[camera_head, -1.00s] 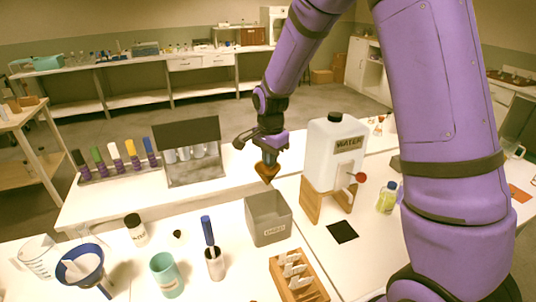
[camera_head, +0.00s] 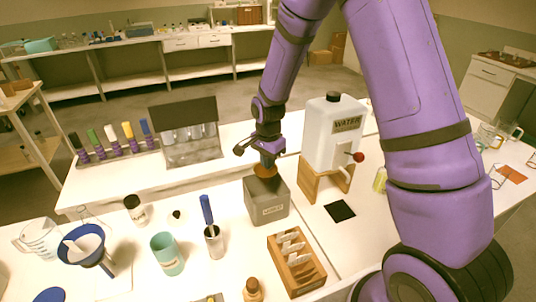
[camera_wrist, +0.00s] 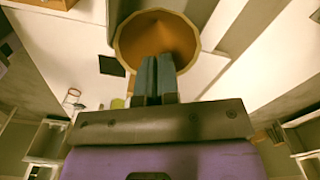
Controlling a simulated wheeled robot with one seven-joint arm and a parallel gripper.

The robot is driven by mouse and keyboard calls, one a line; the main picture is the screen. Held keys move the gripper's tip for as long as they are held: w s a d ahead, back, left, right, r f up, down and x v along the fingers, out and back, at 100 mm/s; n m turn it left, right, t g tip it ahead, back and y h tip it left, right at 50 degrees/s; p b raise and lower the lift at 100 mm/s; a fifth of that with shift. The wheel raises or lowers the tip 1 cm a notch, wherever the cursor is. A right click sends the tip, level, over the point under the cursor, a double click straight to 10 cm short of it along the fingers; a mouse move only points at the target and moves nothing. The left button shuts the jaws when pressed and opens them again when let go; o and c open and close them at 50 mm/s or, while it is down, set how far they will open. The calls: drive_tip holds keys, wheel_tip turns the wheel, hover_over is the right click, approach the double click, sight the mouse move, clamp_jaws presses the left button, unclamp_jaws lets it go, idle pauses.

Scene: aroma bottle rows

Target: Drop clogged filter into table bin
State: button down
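The clogged filter, a brown cone (camera_head: 265,170), is at the open top of the grey table bin (camera_head: 268,207) in the head view. In the wrist view the filter (camera_wrist: 156,35) shows its round open mouth, with the grey bin partly visible behind it. My gripper (camera_head: 267,160) is directly above the bin. Its two fingers (camera_wrist: 155,62) are close together over the near side of the cone and appear shut on its wall. The cone's tip and the bin's inside are mostly hidden.
A water tank (camera_head: 332,135) on a wooden stand is right of the bin. A wooden rack of cards (camera_head: 296,264) stands in front. A cup with a blue-handled tool (camera_head: 213,240), a teal cup (camera_head: 166,254) and a blue funnel (camera_head: 81,245) are at left.

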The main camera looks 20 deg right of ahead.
drive_tip(key=shift+f, duration=4)
drive_tip(key=c, duration=1.3)
unclamp_jaws()
wheel_tip(320, 180, up, 11)
drive_tip(key=shift+f, duration=0.1)
